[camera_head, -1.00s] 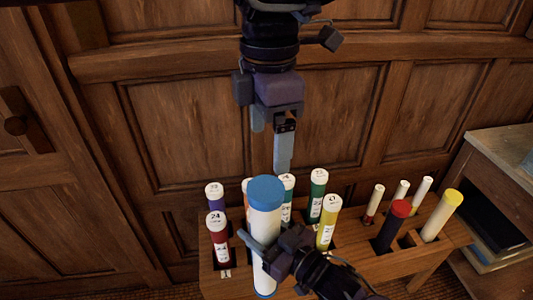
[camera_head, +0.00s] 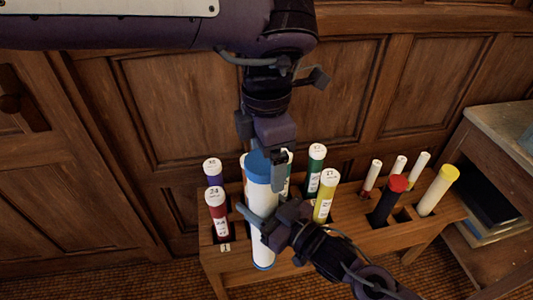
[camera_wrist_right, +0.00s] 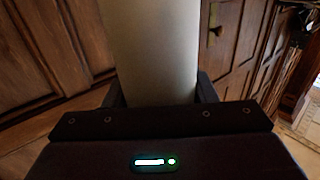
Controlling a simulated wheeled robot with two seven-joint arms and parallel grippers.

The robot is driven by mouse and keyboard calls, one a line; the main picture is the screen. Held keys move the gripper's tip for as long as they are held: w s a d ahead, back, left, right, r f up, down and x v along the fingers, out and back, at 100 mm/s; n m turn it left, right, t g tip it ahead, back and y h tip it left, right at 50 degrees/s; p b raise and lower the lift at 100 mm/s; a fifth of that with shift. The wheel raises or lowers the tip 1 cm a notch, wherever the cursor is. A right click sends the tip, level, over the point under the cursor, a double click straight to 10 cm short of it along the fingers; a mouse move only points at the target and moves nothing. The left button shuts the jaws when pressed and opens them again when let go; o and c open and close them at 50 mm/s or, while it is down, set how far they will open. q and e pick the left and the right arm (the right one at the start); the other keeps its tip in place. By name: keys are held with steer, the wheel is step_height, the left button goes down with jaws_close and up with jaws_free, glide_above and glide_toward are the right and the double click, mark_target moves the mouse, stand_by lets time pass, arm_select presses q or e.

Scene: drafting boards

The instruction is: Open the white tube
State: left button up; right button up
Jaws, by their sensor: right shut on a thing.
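The white tube (camera_head: 260,205) has a blue cap (camera_head: 258,164) and stands upright in front of the rack's left part. My right gripper (camera_head: 262,222) is shut around its middle; in the right wrist view the pale tube (camera_wrist_right: 153,50) rises between the fingers. My left gripper (camera_head: 266,153) points down at the blue cap from above. One of its fingers shows in front of the cap's right side. The other is mostly hidden, so I cannot tell whether it grips the cap.
A wooden rack (camera_head: 355,245) holds several capped tubes: red (camera_head: 219,222), purple, green (camera_head: 315,170), yellow (camera_head: 326,197), black with red cap (camera_head: 388,203) and cream with yellow cap (camera_head: 437,192). Wooden panelling stands behind, and a side cabinet (camera_head: 500,135) at right.

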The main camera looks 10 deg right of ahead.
mark_target(266, 161)
arm_select(q)
steer(key=c, duration=1.1)
steer(key=shift+r, duration=0.2)
steer(key=shift+r, duration=0.95)
steer(key=shift+r, duration=2)
